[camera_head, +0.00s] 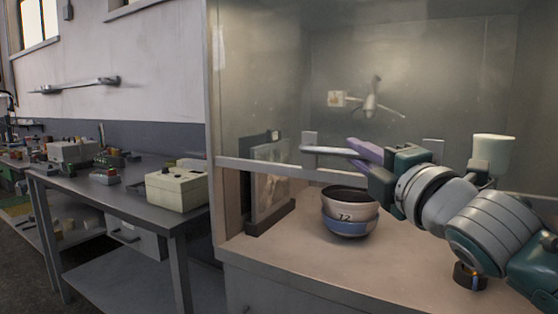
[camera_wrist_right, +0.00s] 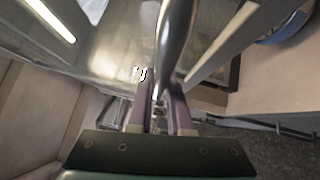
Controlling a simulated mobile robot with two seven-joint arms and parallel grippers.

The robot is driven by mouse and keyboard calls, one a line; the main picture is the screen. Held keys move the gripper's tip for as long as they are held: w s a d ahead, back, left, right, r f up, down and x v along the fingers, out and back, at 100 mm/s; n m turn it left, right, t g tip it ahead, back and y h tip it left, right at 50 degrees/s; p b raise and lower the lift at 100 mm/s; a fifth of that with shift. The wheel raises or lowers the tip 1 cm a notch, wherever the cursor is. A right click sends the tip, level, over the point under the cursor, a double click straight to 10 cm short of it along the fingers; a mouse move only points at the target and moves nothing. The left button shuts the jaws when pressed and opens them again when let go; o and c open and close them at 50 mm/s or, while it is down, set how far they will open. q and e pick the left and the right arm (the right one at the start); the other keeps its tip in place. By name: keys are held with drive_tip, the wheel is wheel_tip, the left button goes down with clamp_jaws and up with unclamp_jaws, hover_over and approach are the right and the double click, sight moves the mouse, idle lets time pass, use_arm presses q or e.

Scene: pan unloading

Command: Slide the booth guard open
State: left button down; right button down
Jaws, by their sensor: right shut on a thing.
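The booth guard (camera_head: 262,100) is a clear pane across the booth front, with a pale metal rail (camera_head: 262,169) along its lower edge. There is an open gap between this rail and the booth floor. A shiny metal bar handle (camera_head: 325,150) stands out in front of the guard. My right gripper (camera_head: 365,151) comes from the right, with its purple fingers shut on the handle. In the right wrist view the handle (camera_wrist_right: 178,40) runs between the two fingers of the gripper (camera_wrist_right: 160,112). My left gripper is in neither view.
Stacked bowls (camera_head: 349,222) stand on the booth floor (camera_head: 290,250), below my right gripper. A framed panel (camera_head: 270,182) stands upright at the booth's left. A white cup-like thing (camera_head: 493,153) shows behind my arm. A workbench (camera_head: 120,196) with a cream box (camera_head: 177,189) is outside, left.

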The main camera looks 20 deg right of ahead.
wheel_tip(320, 180, up, 20)
drive_tip(key=p, duration=1.5)
drive_tip(key=shift+f+p, duration=0.1)
drive_tip(key=shift+p, duration=0.25)
drive_tip(key=shift+r+p, duration=0.6)
drive_tip(key=shift+r, duration=0.05)
drive_tip(key=c, duration=0.8)
unclamp_jaws()
drive_tip(key=shift+c, duration=0.2)
drive_tip(key=shift+f, duration=0.1)
drive_tip(key=b, duration=0.3)
approach(367, 9)
drive_tip(key=s+a+f, duration=0.1)
drive_tip(key=s+a, duration=0.2)
drive_tip(key=shift+s+f, duration=0.15)
drive_tip(key=shift+s, duration=0.05)
